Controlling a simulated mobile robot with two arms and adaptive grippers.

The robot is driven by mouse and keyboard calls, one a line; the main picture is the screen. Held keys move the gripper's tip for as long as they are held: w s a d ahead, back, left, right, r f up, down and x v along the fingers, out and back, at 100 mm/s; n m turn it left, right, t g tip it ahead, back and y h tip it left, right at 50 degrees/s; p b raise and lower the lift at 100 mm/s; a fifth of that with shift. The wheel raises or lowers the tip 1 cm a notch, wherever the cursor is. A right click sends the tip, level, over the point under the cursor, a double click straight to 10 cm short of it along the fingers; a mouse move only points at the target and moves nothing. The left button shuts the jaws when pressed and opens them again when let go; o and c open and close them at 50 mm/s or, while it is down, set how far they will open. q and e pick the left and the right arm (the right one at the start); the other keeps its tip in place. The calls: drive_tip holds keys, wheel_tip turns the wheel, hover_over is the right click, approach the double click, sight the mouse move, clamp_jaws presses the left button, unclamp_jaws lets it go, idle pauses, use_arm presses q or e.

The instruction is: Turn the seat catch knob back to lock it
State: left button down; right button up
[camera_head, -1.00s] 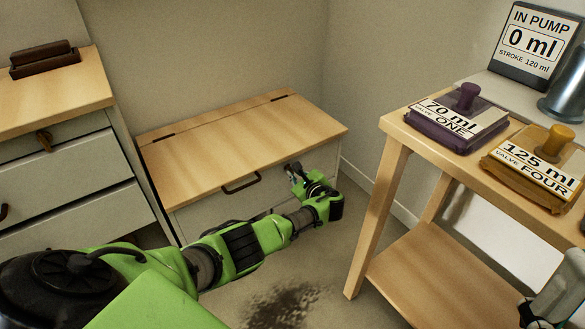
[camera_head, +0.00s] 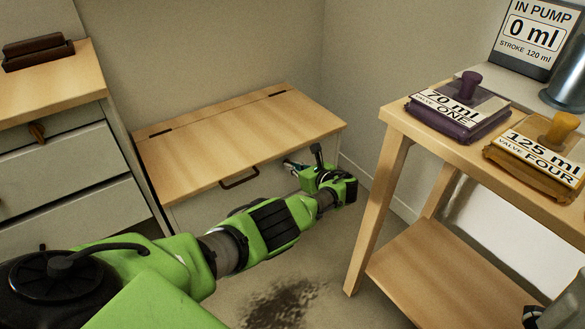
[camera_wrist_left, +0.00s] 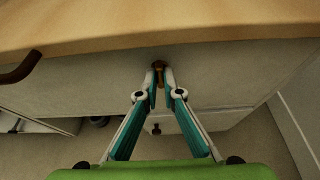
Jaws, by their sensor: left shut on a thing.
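The seat is a low bench with a hinged wooden lid (camera_head: 240,140), which is down, and a pale front. In the left wrist view, the small brass catch knob (camera_wrist_left: 159,66) sits on the bench front just under the lid edge. My left gripper (camera_wrist_left: 159,76) has its two fingertips closed on either side of this knob, shut on it. In the head view, my left gripper (camera_head: 292,166) is at the right part of the bench front, and the knob is hidden there. Of my right arm, at most a dark piece shows at the bottom right corner.
A dark handle (camera_head: 240,178) hangs at the lid's front edge. A drawer cabinet (camera_head: 70,155) stands left. A wooden table (camera_head: 395,110) with a purple 70 ml block (camera_head: 460,112), a yellow 125 ml block (camera_head: 545,155) and a 0 ml sign (camera_head: 535,38) stands right.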

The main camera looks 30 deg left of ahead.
use_arm(q)
drive_tip(key=shift+f, duration=0.1)
drive_tip(key=c, duration=2.2)
unclamp_jaws()
